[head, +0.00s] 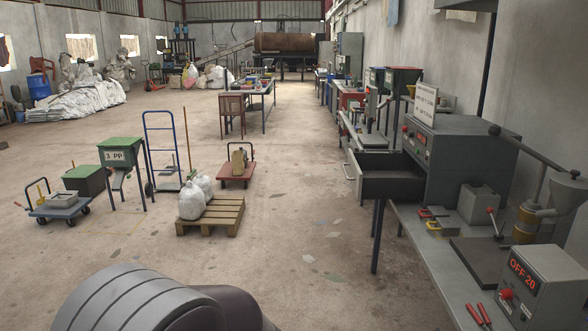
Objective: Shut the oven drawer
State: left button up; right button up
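The oven (453,165) is a dark grey box on the bench along the right wall, with red lights and a small sign on top. Its drawer (392,186) is pulled out to the left, past the bench edge. The drawer has a dark inside and a pale handle (348,171) on its left end. A grey rounded arm part of mine fills the bottom left of the head view, well apart from the drawer. Neither of my grippers is in view.
The bench (430,256) holds a control box (541,287) reading OFF 20, a lever press (530,210) and pliers (478,316). A wooden pallet (211,217) with white sacks and several carts stand left. Open floor lies between the pallet and the drawer.

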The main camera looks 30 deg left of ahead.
aim_at(372, 175)
jog(key=i+j+u, duration=0.1)
jog(key=i+j, duration=0.5)
jog(key=i, duration=0.25)
jog(key=i+j+u, duration=0.15)
jog(key=i+j, duration=0.15)
jog(key=i, duration=0.15)
jog(key=i+j+u, duration=0.1)
jog(key=i+j, duration=0.15)
jog(key=i, duration=0.2)
jog(key=i+l, duration=0.15)
jog(key=i, duration=0.9)
jog(key=i+l+z, duration=0.1)
jog(key=i, duration=0.9)
